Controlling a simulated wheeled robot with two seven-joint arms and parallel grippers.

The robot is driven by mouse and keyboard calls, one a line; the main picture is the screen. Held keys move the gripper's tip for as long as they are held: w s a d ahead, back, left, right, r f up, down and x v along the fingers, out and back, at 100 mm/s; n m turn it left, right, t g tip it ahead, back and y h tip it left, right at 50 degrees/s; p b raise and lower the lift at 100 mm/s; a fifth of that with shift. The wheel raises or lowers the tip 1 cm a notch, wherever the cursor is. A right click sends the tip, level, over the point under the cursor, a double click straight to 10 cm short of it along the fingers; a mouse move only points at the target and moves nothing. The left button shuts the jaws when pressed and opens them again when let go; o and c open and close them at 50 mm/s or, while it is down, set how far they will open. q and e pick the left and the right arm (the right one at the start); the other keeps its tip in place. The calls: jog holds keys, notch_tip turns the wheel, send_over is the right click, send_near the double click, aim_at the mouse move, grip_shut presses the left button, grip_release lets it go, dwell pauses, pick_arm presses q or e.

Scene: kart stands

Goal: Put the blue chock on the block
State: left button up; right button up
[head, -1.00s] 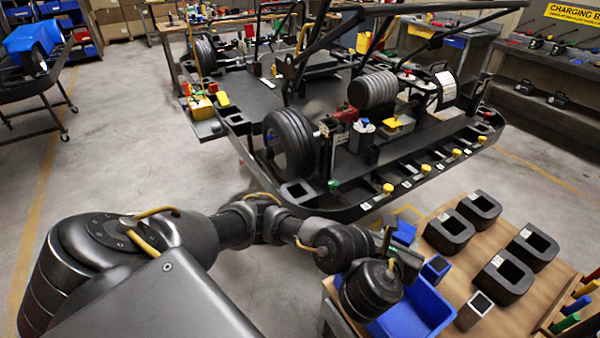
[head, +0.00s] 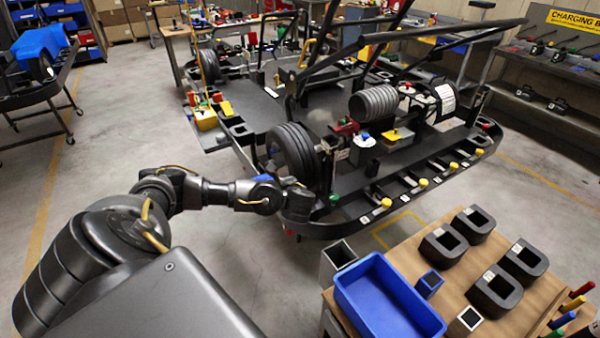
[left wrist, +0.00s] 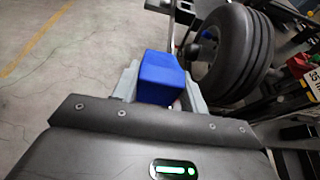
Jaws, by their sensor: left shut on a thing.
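The blue chock (left wrist: 158,76) is between the two grey fingers of my left gripper (left wrist: 160,90) in the left wrist view. The gripper is shut on it. In the head view only a small blue part of the chock (head: 264,178) shows above my left wrist, and the fingers are hidden behind the arm. The held chock is in the air just left of the near kart wheel. Several dark blocks with square openings, one of them here (head: 471,224), stand on the wooden table. I cannot tell which block is meant. My right gripper is not in view.
The near kart wheel (head: 291,148) and the kart stand's dark rail (head: 410,190) are close to my left arm. The floor at left is clear.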

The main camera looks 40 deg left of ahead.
pick_arm(q)
jog(key=w+d+f+b, duration=0.1)
jog(key=w+f+b, duration=0.1)
jog(key=w+b, duration=0.1)
jog(key=w+d+f+b, duration=0.2)
jog(key=w+f+b, duration=0.1)
jog(key=w+d+f+b, duration=0.2)
jog(key=w+b, duration=0.1)
jog(key=w, duration=0.1)
jog(key=shift+d+f, duration=0.1)
jog(key=shift+f, duration=0.05)
jog(key=shift+w+d+f, duration=0.35)
jog(key=shift+w+f, duration=0.3)
jog(key=shift+w, duration=0.15)
jog(key=shift+w+d+f, duration=0.3)
jog(key=shift+w+f, duration=0.15)
jog(key=shift+f, duration=1.75)
jog(key=o, duration=1)
jog(key=shift+o, duration=0.2)
